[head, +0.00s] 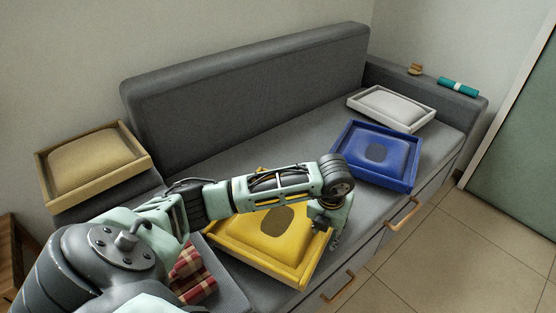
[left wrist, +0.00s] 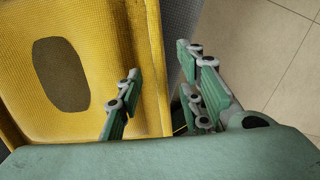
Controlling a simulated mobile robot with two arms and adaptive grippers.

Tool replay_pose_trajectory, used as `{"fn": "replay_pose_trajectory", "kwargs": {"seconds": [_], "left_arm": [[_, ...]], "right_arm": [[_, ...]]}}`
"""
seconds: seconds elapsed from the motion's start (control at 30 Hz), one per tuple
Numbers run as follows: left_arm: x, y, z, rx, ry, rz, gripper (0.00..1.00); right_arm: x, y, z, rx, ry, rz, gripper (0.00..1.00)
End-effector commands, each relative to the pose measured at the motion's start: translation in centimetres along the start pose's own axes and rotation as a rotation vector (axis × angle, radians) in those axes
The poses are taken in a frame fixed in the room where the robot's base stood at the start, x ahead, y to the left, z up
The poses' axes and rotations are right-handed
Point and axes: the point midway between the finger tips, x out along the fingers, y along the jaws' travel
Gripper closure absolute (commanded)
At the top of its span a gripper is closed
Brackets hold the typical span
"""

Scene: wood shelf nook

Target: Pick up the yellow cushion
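The yellow cushion (head: 254,217), with a dark oval patch, lies in a yellow tray (head: 299,272) on the grey sofa seat. The cushion also fills the upper left of the left wrist view (left wrist: 98,70). My left arm crosses over it in the head view and hides part of its far side. My left gripper (head: 332,237) is at the right side of the tray, pointing down. In the left wrist view the gripper (left wrist: 158,65) has its fingers apart, with the tray's rim (left wrist: 154,60) showing between them. I cannot tell whether they touch it. My right gripper is not in view.
A blue cushion in a blue tray (head: 408,180) and a white one in a white tray (head: 427,122) lie farther right. A tan tray (head: 140,156) stands at the left. A teal roll (head: 458,87) lies on the armrest. Drawer handles (head: 403,214) line the sofa front.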

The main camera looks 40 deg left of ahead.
Motion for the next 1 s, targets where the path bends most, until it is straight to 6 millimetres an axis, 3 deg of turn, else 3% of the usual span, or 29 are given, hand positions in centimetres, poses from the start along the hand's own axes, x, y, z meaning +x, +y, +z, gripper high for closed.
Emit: {"fn": "replay_pose_trajectory", "kwargs": {"seconds": [0.13,0.43,0.8,1.0], "left_arm": [[1.9,0.0,0.0,0.0,0.001,0.0,0.66],[2.2,0.0,0.0,0.001,0.0,0.0,0.67],[2.1,0.0,0.0,0.001,-0.001,0.0,0.99],[2.1,0.0,0.0,0.001,-0.001,0.0,1.0]], "right_arm": [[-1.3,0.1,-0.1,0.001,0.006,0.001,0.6],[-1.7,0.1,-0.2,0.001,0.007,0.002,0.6],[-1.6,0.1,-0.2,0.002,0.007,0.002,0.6],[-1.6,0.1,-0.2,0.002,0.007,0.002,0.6]]}}
